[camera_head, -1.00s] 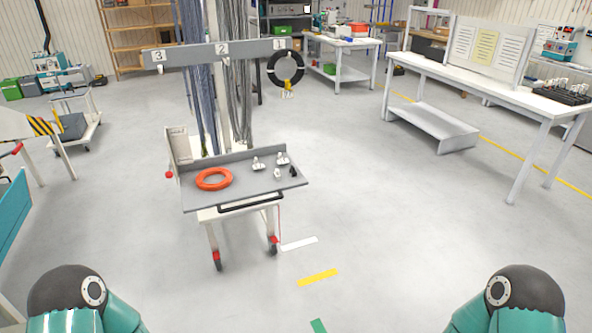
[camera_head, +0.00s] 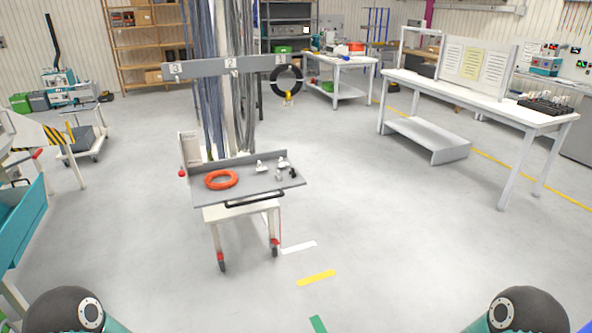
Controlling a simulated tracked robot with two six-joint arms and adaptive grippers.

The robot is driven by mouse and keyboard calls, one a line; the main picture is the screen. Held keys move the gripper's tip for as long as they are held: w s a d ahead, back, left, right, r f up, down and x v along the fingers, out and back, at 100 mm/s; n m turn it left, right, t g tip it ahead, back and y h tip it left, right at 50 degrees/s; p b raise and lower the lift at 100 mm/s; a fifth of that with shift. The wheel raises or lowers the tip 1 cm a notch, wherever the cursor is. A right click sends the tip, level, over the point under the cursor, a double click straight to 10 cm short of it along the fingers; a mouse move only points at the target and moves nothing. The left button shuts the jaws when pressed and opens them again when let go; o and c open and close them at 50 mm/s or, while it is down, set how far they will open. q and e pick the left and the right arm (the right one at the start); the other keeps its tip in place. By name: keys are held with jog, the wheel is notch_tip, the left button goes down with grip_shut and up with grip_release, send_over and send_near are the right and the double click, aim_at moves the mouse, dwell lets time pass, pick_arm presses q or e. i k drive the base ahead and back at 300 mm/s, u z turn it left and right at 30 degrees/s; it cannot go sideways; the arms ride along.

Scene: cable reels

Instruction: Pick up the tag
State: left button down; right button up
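I cannot make out for certain which thing is the tag. A small yellow piece (camera_head: 289,97) is at the bottom of a black ring (camera_head: 287,79), which hangs under the plate marked 1. Several small white pieces stand on the grey cart tray (camera_head: 244,187); one white piece (camera_head: 262,167) is near its back edge. They are too small to identify. An orange ring (camera_head: 221,180) lies on the tray's left part. Neither gripper is in view; only rounded parts of my two arms show at the bottom corners, well apart from the cart.
Grey cables hang behind the cart. A white bench (camera_head: 460,95) stands at the right with a low platform (camera_head: 425,137) under it. A teal cart (camera_head: 20,222) is at the left edge. The floor before the cart is clear, with a yellow strip (camera_head: 316,278) on it.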

aim_at(259, 168)
jog(key=u, duration=0.15)
jog(key=i, duration=0.95)
jog(key=z, duration=0.2)
jog(key=k, duration=0.85)
jog(key=u, duration=0.25)
jog(key=i, duration=0.85)
jog(key=z, duration=0.1)
